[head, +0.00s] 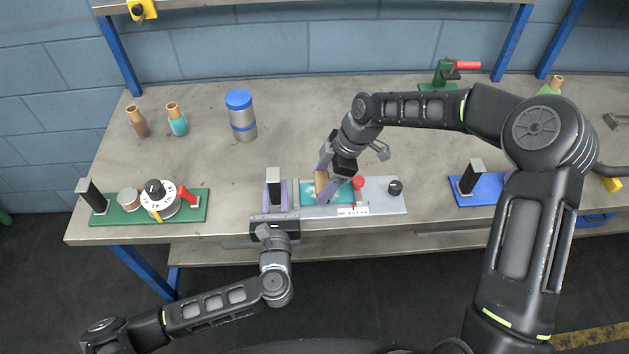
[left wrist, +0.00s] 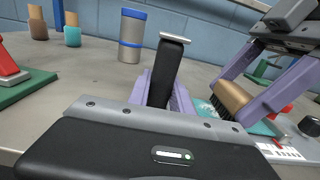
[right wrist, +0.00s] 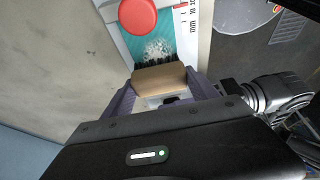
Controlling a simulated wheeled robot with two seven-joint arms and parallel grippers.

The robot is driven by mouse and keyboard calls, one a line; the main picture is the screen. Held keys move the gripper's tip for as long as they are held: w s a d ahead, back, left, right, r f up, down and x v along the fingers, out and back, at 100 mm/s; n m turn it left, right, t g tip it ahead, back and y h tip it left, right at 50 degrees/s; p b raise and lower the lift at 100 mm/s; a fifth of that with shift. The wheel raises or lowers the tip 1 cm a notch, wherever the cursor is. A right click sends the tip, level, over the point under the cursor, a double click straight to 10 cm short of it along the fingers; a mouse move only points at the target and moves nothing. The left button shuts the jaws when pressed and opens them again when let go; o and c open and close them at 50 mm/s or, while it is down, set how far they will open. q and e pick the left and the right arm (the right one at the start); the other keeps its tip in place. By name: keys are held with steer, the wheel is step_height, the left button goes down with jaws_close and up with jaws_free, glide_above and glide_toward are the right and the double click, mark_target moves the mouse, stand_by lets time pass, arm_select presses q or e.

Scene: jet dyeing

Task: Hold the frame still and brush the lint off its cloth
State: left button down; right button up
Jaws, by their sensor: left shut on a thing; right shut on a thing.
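The grey frame (head: 385,206) lies near the table's front edge with teal cloth (head: 341,196) in it. My left gripper (head: 274,192) is shut on the black upright post (left wrist: 168,72) at the frame's left end. My right gripper (head: 328,181) is shut on a wooden brush (right wrist: 160,78) with dark bristles, which also shows in the left wrist view (left wrist: 232,97). The bristles are at the cloth; firm contact is hard to tell. White lint (right wrist: 157,50) lies on the cloth just beyond the bristles. The gripper hides part of the cloth in the head view.
A red knob (head: 358,183) and a black knob (head: 395,187) stand right of the brush. A green board with a dial (head: 160,200) is at left, a blue base with a post (head: 487,192) at right. Bottles and a blue-lidded jar (head: 241,115) stand behind.

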stand_by(0.3)
steer(key=shift+d+f, duration=0.2)
steer(key=shift+d, duration=1.95)
steer(key=shift+a+r, duration=0.1)
steer(key=shift+a, duration=0.05)
steer(key=shift+a+r, duration=0.1)
steer(key=shift+a, duration=1.9)
steer(key=shift+a, duration=0.1)
steer(key=shift+a, duration=1.95)
steer(key=shift+f, duration=0.2)
